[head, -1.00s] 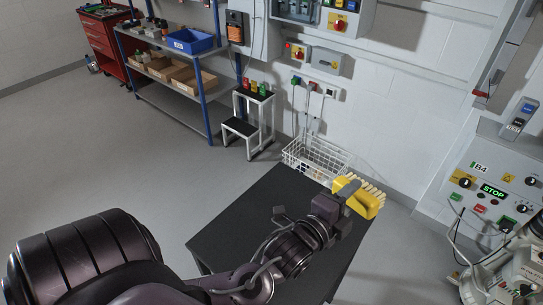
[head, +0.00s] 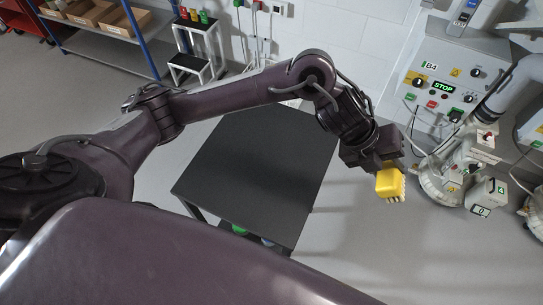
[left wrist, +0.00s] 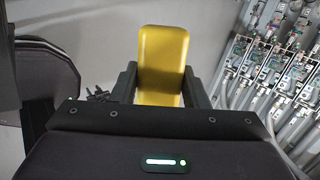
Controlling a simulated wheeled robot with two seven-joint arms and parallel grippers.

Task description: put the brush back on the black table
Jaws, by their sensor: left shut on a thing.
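The brush is yellow with pale bristles (head: 389,185). My left gripper (head: 384,166) is shut on it and holds it in the air, to the right of the black table's right edge. The bristles point down and to the right in the head view. In the left wrist view the yellow brush (left wrist: 162,62) stands between the two dark fingers. The black table (head: 250,165) has a bare top, partly covered at the back by my left arm. My right gripper is in neither view.
A grey B4 panel (head: 450,80) and white machines (head: 455,180) stand on the right, near the brush. A small step stand (head: 195,50) and a shelf with boxes (head: 100,20) are at the back left. Green and blue items show under the table's front edge.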

